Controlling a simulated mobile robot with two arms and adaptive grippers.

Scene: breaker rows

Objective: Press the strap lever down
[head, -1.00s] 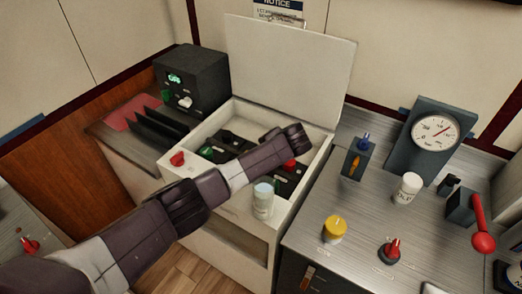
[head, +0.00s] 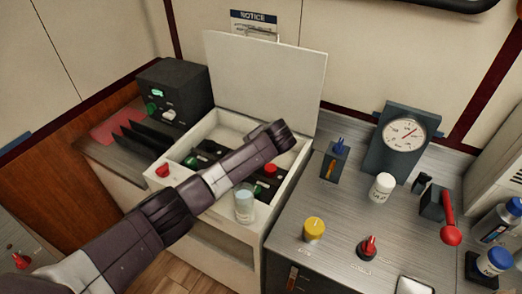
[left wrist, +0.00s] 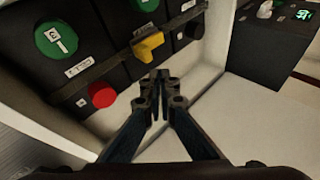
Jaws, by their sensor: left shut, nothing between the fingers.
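The open white box (head: 205,122) holds rows of dark breaker blocks with knobs and levers. In the left wrist view a yellow lever (left wrist: 148,46) sticks out of a dark block, between a green knob (left wrist: 55,40) and other blocks. A red knob (left wrist: 103,95) is lower left of it. The labels are too small to read surely, so I cannot tell which part is the strap lever. My left gripper (left wrist: 160,82) is shut and empty, below and right of the yellow lever in that view, apart from it. In the head view my left arm reaches over the box and its fingers are hidden.
The raised lid (head: 265,85) stands behind the box. A jar (head: 244,203) is by its front edge. The right counter holds a gauge (head: 403,136), a red-ball lever (head: 449,220), a yellow knob (head: 314,229) and a white bottle (head: 382,187). A black unit (head: 175,92) stands left.

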